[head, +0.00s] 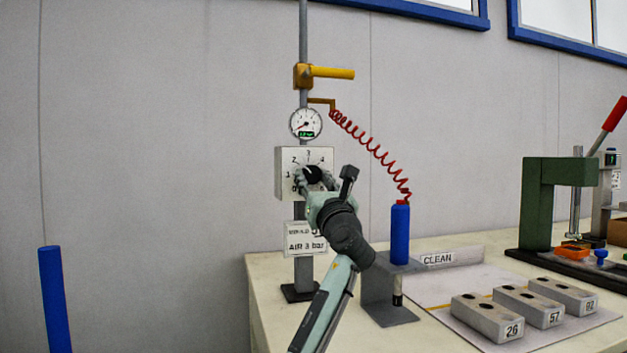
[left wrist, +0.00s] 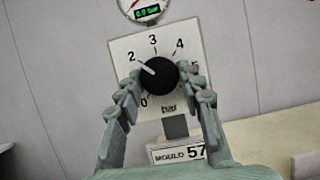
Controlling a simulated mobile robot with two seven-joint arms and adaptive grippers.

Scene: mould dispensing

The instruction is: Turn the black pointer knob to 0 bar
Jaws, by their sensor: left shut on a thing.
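The black pointer knob (head: 313,173) sits on a white dial plate (head: 284,158) marked in bar, on a grey post. In the left wrist view the knob (left wrist: 158,76) has a white pointer line aimed up and left, at about the 2. The 0 mark is at the dial's lower left. My left gripper (head: 313,182) is shut on the knob. In the left wrist view its two fingers (left wrist: 164,92) lie on either side of it, and the left finger hides the 1. My right gripper is not in view.
A gauge (head: 306,123) is above the dial; its digital readout looks like 0.0 bar. A yellow valve handle (head: 331,73) and red coiled hose (head: 370,143) are above and right. A blue cylinder (head: 400,233) and several numbered moulds (head: 487,318) stand right on the table.

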